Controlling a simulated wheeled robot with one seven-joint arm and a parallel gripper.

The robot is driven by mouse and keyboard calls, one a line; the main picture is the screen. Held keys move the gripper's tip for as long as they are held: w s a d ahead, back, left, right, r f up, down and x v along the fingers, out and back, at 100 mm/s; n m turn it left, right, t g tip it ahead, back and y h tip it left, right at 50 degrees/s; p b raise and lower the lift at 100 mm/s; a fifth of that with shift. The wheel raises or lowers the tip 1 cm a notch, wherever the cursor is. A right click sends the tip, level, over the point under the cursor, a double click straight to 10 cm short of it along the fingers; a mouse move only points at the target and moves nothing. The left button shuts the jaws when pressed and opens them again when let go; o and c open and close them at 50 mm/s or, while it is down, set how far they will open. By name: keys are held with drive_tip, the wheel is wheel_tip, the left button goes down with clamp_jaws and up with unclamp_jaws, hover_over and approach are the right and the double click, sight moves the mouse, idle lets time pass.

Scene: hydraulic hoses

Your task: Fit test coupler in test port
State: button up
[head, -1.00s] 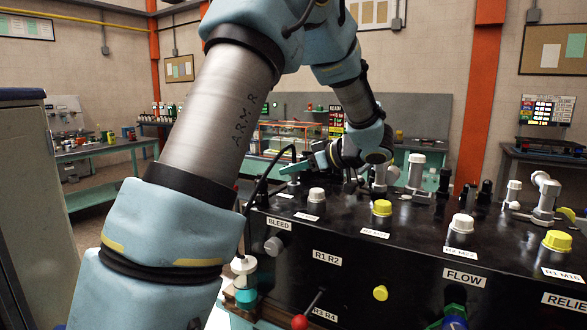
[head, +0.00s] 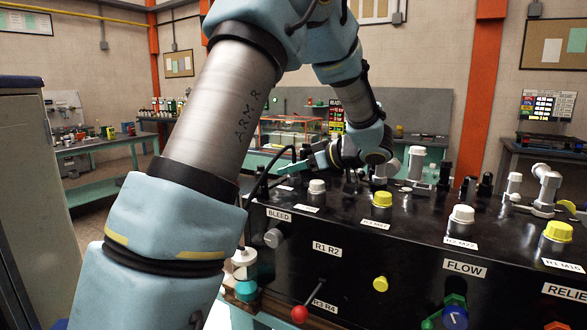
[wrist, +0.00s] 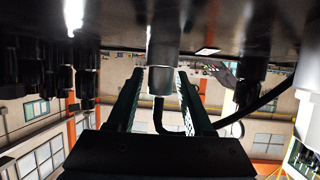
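My gripper (head: 318,162) reaches over the far left part of the black panel (head: 300,243), low above its top. In the wrist view its two dark green fingers (wrist: 160,80) stand on either side of a pale metal collar, which I take for the test coupler (wrist: 161,82). The fingers appear to touch it. A black hose (wrist: 158,115) leaves the coupler at the palm side. A wider grey cylinder (wrist: 163,40) is in line with the coupler at the panel surface. I cannot tell whether the two are joined. In the head view the coupler is too small to make out.
The panel top carries a white-capped fitting (head: 317,187), yellow caps (head: 380,199) and taller grey fittings (head: 416,163) close to my gripper. A red-knobbed lever (head: 300,313) sticks out of the front. The black hose (head: 262,180) arches beside my arm at the left.

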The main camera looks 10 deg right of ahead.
drive_tip(key=shift+o, duration=1)
drive_tip(key=shift+d, duration=0.1)
drive_tip(key=shift+s+d+r+b, duration=0.15)
drive_tip(key=shift+s+d+b, duration=0.15)
drive_tip(key=b+v, duration=0.3)
drive_tip(key=v, duration=0.7)
drive_tip(key=shift+a, duration=0.1)
